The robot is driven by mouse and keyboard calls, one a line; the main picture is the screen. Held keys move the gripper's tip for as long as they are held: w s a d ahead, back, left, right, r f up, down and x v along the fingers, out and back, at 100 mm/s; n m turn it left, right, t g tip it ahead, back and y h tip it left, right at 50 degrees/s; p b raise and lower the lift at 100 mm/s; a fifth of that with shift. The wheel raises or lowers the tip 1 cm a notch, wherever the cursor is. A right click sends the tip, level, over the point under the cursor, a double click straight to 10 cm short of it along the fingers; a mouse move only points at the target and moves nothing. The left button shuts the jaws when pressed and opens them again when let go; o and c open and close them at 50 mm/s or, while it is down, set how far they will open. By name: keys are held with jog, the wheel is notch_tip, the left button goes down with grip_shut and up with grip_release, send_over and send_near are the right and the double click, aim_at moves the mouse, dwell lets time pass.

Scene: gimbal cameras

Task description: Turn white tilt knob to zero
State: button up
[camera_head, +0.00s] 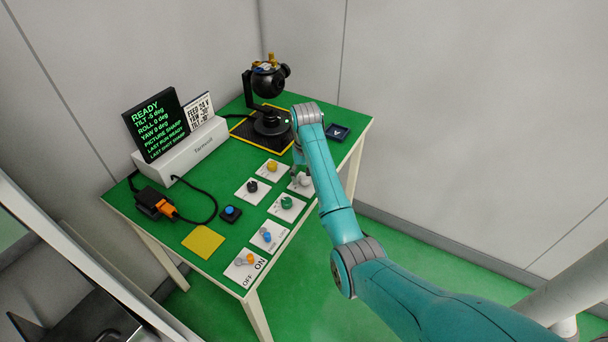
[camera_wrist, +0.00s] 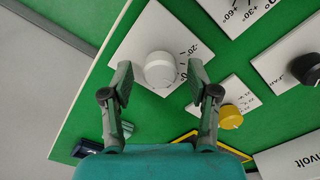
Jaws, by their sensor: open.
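The white tilt knob (camera_wrist: 160,69) sits on a white plate (camera_wrist: 143,38) with printed degree marks, one reading -20°. In the head view the white knob (camera_head: 305,180) is partly hidden by my arm. My gripper (camera_wrist: 160,76) is open, with one finger on each side of the knob; I cannot tell whether either touches it. In the head view my gripper (camera_head: 299,157) is mostly hidden behind my wrist. The black display (camera_head: 155,125) shows READY, tilt -5 deg, roll 0 deg and yaw 0 deg. The black gimbal camera (camera_head: 268,82) stands at the back of the table.
Other plates carry a yellow knob (camera_head: 271,166), a black knob (camera_head: 252,187), a green knob (camera_head: 287,202), a blue knob (camera_head: 267,236) and an orange OFF/ON switch (camera_head: 247,260). A blue button (camera_head: 230,213) and a yellow pad (camera_head: 203,242) lie at left.

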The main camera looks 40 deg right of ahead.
grip_shut()
jog(key=shift+m, duration=0.7)
grip_release()
